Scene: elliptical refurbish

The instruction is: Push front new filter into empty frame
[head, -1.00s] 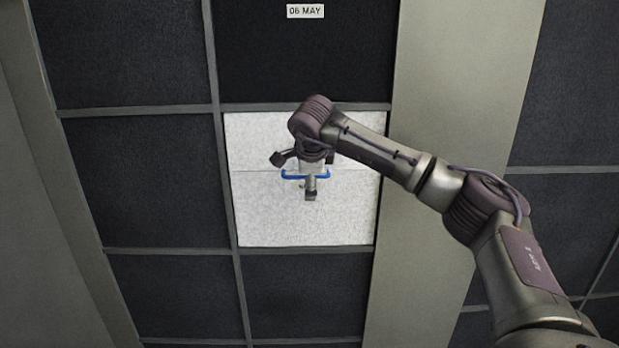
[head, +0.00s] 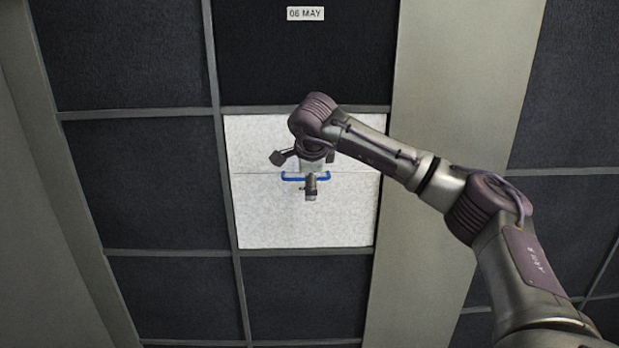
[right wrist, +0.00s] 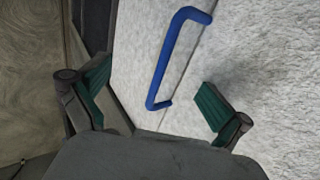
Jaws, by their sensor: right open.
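The white filter (head: 270,222) fills one square cell of the dark panel grid in the head view, its edges close to the frame bars. A thin seam runs across it, and a blue bar handle (head: 322,177) is on its face. My right gripper (head: 311,187) is in front of the handle, partly hidden by its wrist. In the right wrist view my right gripper (right wrist: 155,97) is open, its green-padded fingers apart with the handle (right wrist: 170,60) between and beyond them, touching neither pad. How flush the filter sits cannot be told. My left gripper is not in view.
Dark filter panels (head: 155,180) fill the cells around the white filter. A label reading "06 MAY" (head: 305,13) is on the dark panel above. A wide grey column (head: 455,70) stands right of the cell. My right arm crosses in front of it.

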